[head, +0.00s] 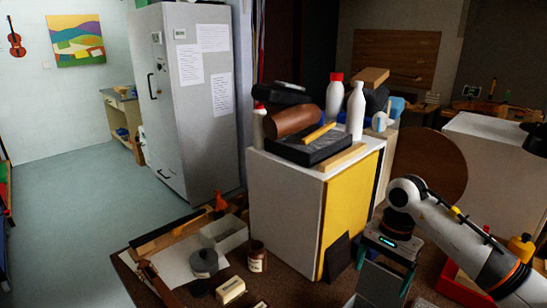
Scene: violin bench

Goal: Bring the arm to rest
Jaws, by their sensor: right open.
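My right arm (465,240) comes in from the right edge, white with dark joints and an orange band. Its gripper (384,271) points down over the brown bench, right of the white and yellow cabinet. The two teal-edged fingers are spread apart, with a grey box-like thing (378,287) showing between and below them. I cannot tell whether they touch it. Nothing is seen held. My left gripper is not in view.
The cabinet (285,205) carries bottles, a brown roll and dark blocks. A dark plate (338,257) leans on its yellow side. A red tray (462,290) lies under my right arm. A jar (257,256), white box (231,290) and grey tray (226,235) stand left.

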